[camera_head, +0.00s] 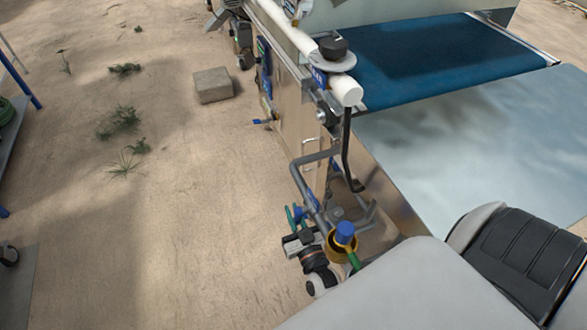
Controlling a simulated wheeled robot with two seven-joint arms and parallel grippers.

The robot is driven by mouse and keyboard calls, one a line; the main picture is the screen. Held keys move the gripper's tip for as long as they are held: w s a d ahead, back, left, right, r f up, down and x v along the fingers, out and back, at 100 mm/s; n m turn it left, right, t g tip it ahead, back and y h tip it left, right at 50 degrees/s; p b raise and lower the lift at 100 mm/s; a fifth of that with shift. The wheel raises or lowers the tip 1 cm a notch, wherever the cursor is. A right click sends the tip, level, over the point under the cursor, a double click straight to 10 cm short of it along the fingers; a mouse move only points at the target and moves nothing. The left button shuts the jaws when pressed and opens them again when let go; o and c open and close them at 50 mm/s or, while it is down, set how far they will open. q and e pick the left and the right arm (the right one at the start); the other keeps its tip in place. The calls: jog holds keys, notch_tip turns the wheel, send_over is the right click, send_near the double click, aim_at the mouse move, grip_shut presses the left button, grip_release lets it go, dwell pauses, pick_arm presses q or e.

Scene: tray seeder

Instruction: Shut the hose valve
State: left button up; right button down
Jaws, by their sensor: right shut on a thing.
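The hose valve (300,213) is small in the head view, low on the near end of the seeder, with blue and green parts beside grey pipes. My right gripper (298,236) is at it, coming up from below. It is shut on the valve's handle, though the fingertips and the handle are small and partly hidden by each other. I cannot tell the handle's exact angle. A green hose end with a blue cap (345,233) stands just to the right, over a yellow ring. My left gripper is not in view.
The seeder frame (300,115) with its white pipe (345,91) and blue belt (440,62) rises behind the valve. A blue-handled tap (262,122) is on its side. A concrete block (212,85) lies on sandy ground. The ground left is mostly clear.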

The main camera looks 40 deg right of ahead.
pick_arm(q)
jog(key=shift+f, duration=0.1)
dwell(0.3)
pick_arm(e)
jog(key=c, duration=1.7)
grip_release()
